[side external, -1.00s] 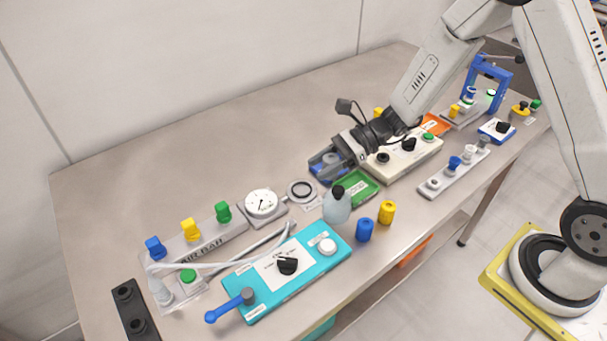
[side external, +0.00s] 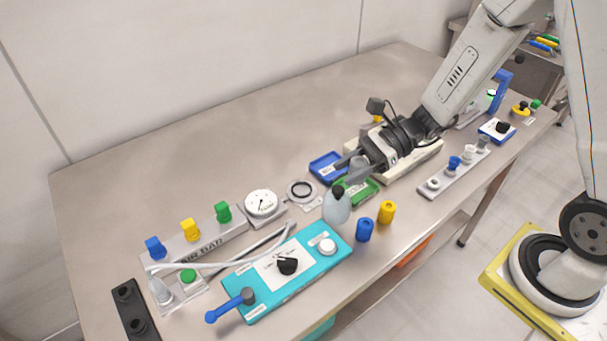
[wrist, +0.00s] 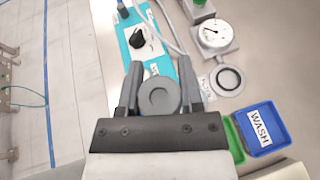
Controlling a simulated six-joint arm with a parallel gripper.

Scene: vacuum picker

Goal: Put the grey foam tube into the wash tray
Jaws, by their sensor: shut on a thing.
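In the side view my gripper (side external: 352,172) hangs over the green tray, and the tube (side external: 358,162) shows only partly between the fingers. The wash tray is blue with a white WASH label (wrist: 262,126), to the right of my gripper in the wrist view. In the side view the blue tray (side external: 318,162) lies just left of and behind my gripper, and its visible floor looks empty.
A green tray (side external: 371,197) lies beneath my gripper, beside the blue one. A dial gauge (side external: 261,204) and ring (side external: 301,191) lie left. The table behind is clear.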

